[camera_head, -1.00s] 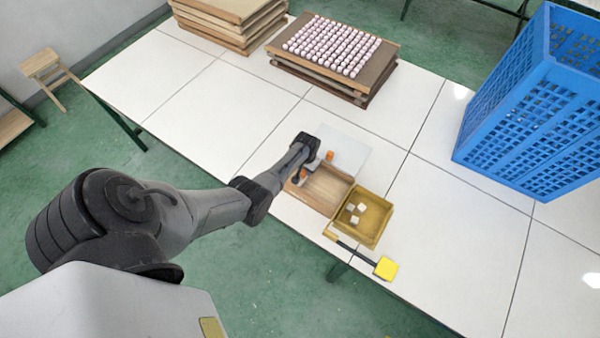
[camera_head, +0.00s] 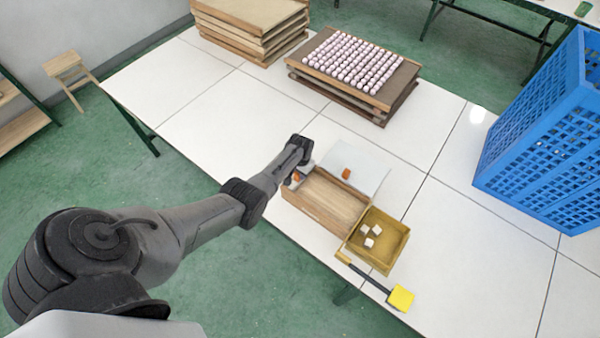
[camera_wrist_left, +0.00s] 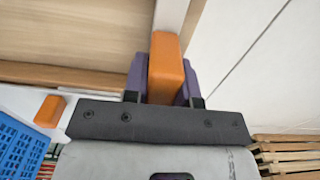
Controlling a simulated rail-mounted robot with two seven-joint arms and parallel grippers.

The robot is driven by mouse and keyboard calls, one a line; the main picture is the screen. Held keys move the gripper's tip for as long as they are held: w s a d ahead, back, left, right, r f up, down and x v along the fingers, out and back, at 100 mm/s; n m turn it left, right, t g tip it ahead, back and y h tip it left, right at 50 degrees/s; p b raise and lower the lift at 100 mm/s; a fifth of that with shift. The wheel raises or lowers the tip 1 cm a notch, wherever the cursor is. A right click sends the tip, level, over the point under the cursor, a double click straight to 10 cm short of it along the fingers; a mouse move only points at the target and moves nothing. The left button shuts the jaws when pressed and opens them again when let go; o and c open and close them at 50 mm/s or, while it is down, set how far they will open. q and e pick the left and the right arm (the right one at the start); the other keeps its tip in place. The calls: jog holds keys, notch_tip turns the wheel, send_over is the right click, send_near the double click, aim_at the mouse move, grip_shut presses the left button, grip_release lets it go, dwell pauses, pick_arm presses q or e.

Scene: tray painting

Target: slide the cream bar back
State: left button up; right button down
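The cream bar (camera_wrist_left: 172,12) shows in the left wrist view as a pale strip running up from an orange handle (camera_wrist_left: 166,62). My left gripper (camera_wrist_left: 163,78) has its purple fingers on both sides of that handle, seemingly touching it. In the head view my left gripper (camera_head: 297,172) is at the left end of the wooden tray (camera_head: 328,202), hiding most of the bar. The tray's wooden floor is bare to the right of it. My right gripper is not in view.
A white panel (camera_head: 368,160) with another orange block (camera_head: 346,173) lies behind the tray. A yellow box (camera_head: 392,262) with white cubes adjoins it on the right, near a yellow-headed tool (camera_head: 401,298). A blue crate (camera_head: 545,150) stands at right; stacked boards (camera_head: 250,38) stand behind.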

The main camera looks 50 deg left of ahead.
pick_arm(q)
jog(key=o, duration=0.3)
jog(key=shift+s+a, duration=0.1)
jog(key=shift+a, duration=0.25)
jog(key=shift+o, duration=0.9)
jog(key=shift+d, duration=0.1)
jog(key=shift+r, duration=0.2)
notch_tip(320, 180, up, 13)
jog(key=p, duration=0.3)
jog(key=shift+r, duration=0.15)
